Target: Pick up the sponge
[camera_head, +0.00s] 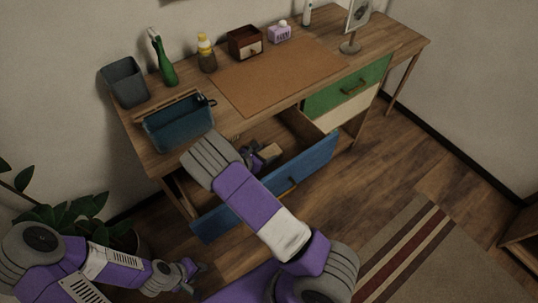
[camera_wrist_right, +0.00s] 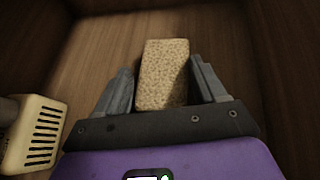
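The sponge (camera_wrist_right: 163,75), a tan speckled block, lies on the wooden drawer floor in the right wrist view. My right gripper (camera_wrist_right: 162,80) is open, with one finger on each side of the sponge. A narrow gap shows beside the left finger; at the right finger I cannot tell whether it touches. In the head view my right gripper (camera_head: 252,156) is down inside the open blue drawer (camera_head: 318,160), partly hidden by my arm. A tan block (camera_head: 271,152) shows beside it. My left gripper (camera_head: 192,274) is low at the lower left, apart from the desk, and looks open and empty.
A cream slotted object (camera_wrist_right: 36,135) lies left of my right gripper in the drawer. The drawer walls are close around. The desk above holds a blue basin (camera_head: 180,128), a grey bin (camera_head: 126,82), a green spray bottle (camera_head: 164,62) and a brown mat (camera_head: 275,77).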

